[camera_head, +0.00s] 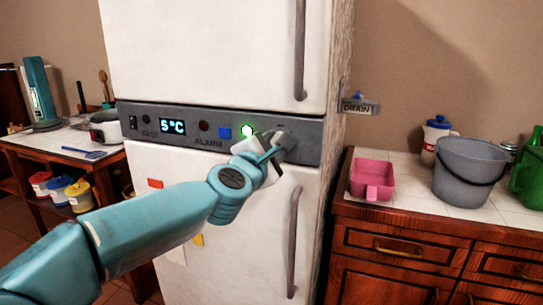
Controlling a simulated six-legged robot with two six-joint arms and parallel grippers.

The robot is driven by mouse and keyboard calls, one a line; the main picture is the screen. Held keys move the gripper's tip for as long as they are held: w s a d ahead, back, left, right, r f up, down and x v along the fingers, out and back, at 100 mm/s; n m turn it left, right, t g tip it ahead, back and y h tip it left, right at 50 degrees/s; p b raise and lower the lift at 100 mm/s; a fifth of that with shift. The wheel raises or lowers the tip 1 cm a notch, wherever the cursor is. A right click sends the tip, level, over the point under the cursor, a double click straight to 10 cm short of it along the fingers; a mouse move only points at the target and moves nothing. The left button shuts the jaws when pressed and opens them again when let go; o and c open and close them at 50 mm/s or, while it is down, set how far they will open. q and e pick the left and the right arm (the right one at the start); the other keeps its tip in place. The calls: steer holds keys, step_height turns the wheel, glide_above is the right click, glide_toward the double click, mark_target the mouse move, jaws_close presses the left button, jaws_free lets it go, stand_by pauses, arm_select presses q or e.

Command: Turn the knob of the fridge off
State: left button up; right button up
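The white fridge (215,50) stands in the middle with a grey control panel (320,128) between its two doors. The panel shows a lit "5°C" display (172,126), a blue button (224,133) and a glowing green light (249,130). The knob (285,139) is at the panel's right part, largely covered by my gripper. My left gripper (277,146) is at the knob, its arm reaching in from the lower left. The fingers overlap the knob, and I cannot tell whether they are closed on it. My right gripper is not in view.
Two vertical door handles (299,50) are near the fridge's right edge, one on each door. A right counter (413,193) holds a pink scoop (372,179), a grey bucket (468,170) and a green can. A left table holds a pot and several jars below.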

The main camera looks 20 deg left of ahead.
arm_select(q)
steer(key=n+b, duration=0.4)
steer(key=n, duration=0.7)
steer(key=shift+d, duration=0.2)
steer(key=shift+n, duration=0.4)
steer(key=o, duration=1)
steer(key=shift+f, duration=0.1)
